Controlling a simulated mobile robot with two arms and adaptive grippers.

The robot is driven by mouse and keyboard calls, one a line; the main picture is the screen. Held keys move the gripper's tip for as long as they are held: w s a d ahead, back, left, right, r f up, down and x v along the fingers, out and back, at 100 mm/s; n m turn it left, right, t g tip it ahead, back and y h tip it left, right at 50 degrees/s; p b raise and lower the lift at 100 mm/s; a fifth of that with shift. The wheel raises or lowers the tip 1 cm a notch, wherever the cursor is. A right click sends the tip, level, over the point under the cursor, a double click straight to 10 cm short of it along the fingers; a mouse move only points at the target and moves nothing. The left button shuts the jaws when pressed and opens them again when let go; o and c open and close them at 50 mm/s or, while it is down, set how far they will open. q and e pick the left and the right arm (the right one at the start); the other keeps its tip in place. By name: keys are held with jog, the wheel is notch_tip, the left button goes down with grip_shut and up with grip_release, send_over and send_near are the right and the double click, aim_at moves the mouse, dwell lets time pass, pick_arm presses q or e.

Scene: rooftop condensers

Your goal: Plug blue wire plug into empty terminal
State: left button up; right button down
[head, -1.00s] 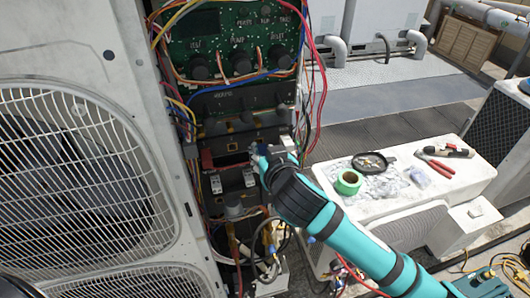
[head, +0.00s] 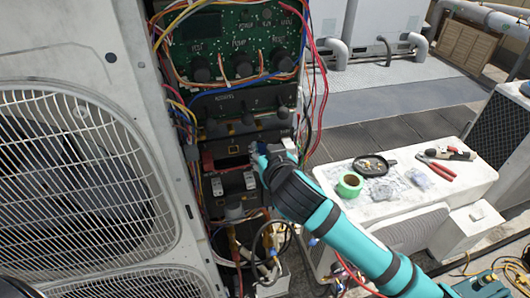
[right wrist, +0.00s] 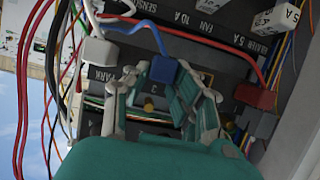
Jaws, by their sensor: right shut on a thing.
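The blue wire plug (right wrist: 164,72) shows in the right wrist view between the fingers of my right gripper (right wrist: 160,84), which is shut on it. Its blue wire bends off to the upper left. In the head view my right gripper (head: 262,153) is at the terminal row of the open cabinet and hides the plug. A dark square terminal with a yellowish rim (head: 233,149) shows just left of the gripper. I cannot tell whether the plug touches a socket. A white plug (right wrist: 99,52) and a red plug (right wrist: 254,95) sit on either side. My left gripper is not in view.
A circuit board with knobs (head: 240,45) and loose coloured wires are above the terminals. A fan unit (head: 80,160) stands close on the left. On the right, a white unit (head: 465,190) carries green tape (head: 349,184), a black dish (head: 374,165) and red-handled pliers (head: 437,169).

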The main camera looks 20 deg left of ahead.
jog(key=shift+w+a+r, duration=0.1)
jog(key=shift+w+a, duration=0.05)
jog(key=shift+w, duration=0.1)
dwell(0.5)
jog(key=c, duration=1)
grip_release()
jog(key=shift+a, duration=0.1)
jog(key=shift+c, duration=0.2)
